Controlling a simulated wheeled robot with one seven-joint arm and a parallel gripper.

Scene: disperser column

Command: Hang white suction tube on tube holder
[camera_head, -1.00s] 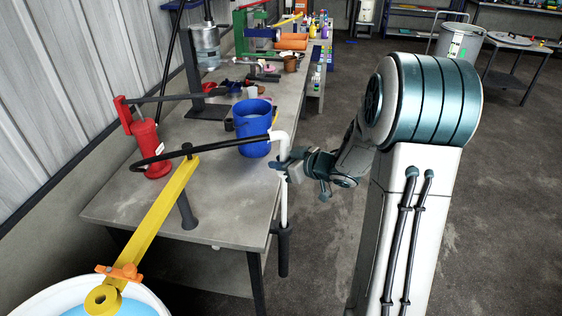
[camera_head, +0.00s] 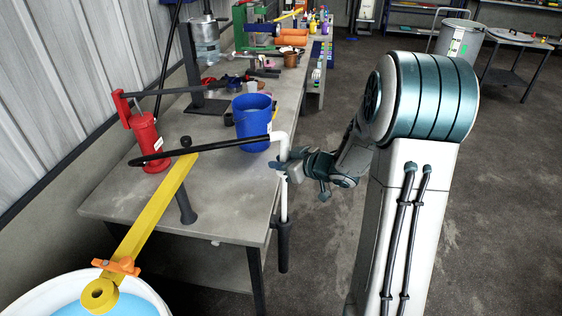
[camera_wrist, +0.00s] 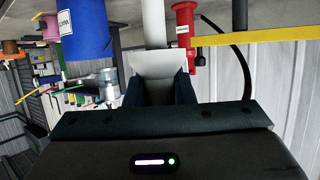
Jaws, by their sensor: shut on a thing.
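The white suction tube (camera_head: 284,198) stands upright at the table's right edge. A black arm (camera_head: 215,146) runs from its bent top leftward over the table and ends in a curve near the red pump. My gripper (camera_head: 282,166) is shut on the upright white part below the bend; the white tube also shows in the wrist view (camera_wrist: 152,25), just beyond my fingers (camera_wrist: 160,88). A black sleeve (camera_head: 283,247) surrounds the tube's lower end beside the table edge. I cannot tell whether this sleeve is the tube holder or part of the tube.
A yellow bar (camera_head: 150,220) with an orange clamp (camera_head: 117,265) reaches over a white tub (camera_head: 160,305) at lower left. A red pump (camera_head: 148,143) and a blue bucket (camera_head: 251,122) stand on the grey table (camera_head: 235,205).

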